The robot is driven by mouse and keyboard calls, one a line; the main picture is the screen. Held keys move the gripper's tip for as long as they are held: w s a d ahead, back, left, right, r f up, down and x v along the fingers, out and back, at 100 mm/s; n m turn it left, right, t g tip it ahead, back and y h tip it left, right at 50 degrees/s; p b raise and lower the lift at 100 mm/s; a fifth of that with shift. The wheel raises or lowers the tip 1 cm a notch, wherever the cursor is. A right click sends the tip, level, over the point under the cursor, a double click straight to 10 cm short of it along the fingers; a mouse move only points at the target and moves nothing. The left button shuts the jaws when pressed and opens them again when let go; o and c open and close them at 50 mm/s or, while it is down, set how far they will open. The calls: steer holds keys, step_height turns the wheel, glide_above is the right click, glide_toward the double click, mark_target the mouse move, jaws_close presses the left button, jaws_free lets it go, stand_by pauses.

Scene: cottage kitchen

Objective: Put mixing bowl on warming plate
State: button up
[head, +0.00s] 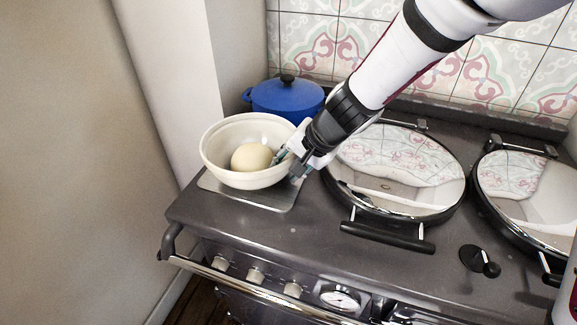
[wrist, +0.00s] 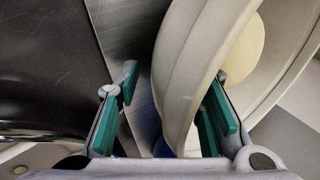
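The cream mixing bowl (head: 222,170), with a round ball of dough (head: 251,158) in it, stands upright over the flat metal warming plate (head: 280,197) on the left of the stove. It appears to rest on the plate, though its base is hidden. My gripper (head: 294,158) is at the bowl's right rim. In the wrist view my fingers (wrist: 168,103) are apart, with the bowl wall (wrist: 187,70) between them. One finger is inside the bowl; the other is outside, with a clear gap to the wall.
A blue lidded pot (head: 287,98) stands close behind the bowl. Two round shiny hob lids (head: 395,165) (head: 530,190) with handles lie to the right. The stove's front rail (head: 250,292) runs below, and a wall closes off the left.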

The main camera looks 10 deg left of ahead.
steer(key=shift+r, duration=0.1)
steer(key=shift+d+r, duration=0.15)
steer(key=shift+r, duration=0.15)
steer(key=s+d+r+n+h+p, duration=0.1)
steer(key=s+d+r, duration=0.5)
steer(key=d+r, duration=0.2)
steer(key=s+d+r+n+p, duration=0.1)
steer(key=s+d+r, duration=0.4)
steer(key=d+r, duration=0.25)
steer(key=s+d+r+n+t+h, duration=0.1)
steer(key=s+d+h, duration=0.3)
steer(key=s+d, duration=1)
steer(key=shift+s+r+h, duration=0.15)
steer(key=shift+s+h, duration=0.2)
steer(key=shift+h, duration=0.05)
